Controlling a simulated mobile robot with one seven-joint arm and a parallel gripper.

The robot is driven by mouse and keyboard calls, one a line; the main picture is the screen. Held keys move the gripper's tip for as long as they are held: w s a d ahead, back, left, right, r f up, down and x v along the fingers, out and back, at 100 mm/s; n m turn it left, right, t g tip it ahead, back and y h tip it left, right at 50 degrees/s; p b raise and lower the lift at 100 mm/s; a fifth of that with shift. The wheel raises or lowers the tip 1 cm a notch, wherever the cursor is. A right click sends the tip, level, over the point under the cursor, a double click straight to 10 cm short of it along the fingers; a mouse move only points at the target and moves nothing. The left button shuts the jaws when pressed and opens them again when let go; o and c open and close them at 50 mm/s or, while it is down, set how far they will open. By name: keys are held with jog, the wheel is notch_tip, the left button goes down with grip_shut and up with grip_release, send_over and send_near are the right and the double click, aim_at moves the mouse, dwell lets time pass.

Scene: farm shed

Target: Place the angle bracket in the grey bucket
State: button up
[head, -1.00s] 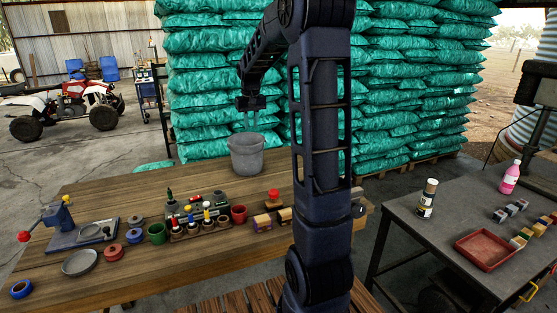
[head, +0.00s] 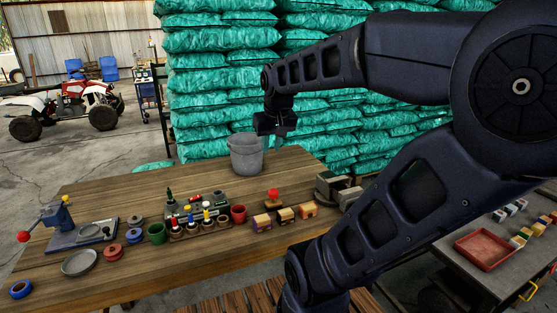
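The grey bucket (head: 246,156) stands upright at the back of the wooden table. Its inside bottom is hidden. I cannot make out the angle bracket anywhere, neither on the table nor at my gripper.
The wooden table (head: 110,197) holds a press (head: 85,235), a grey plate (head: 80,263), cups, a bottle rack and small blocks at its front. Grey metal boxes (head: 332,187) stand at its right end. A red tray (head: 486,250) lies on the right-hand table.

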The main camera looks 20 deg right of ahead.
jog(key=s+f, duration=0.2)
jog(key=s, duration=0.3)
jog(key=shift+s+a+f+t, duration=0.15)
jog(key=shift+s+f+t, duration=0.1)
jog(key=shift+s+t, duration=0.1)
dwell(1.0)
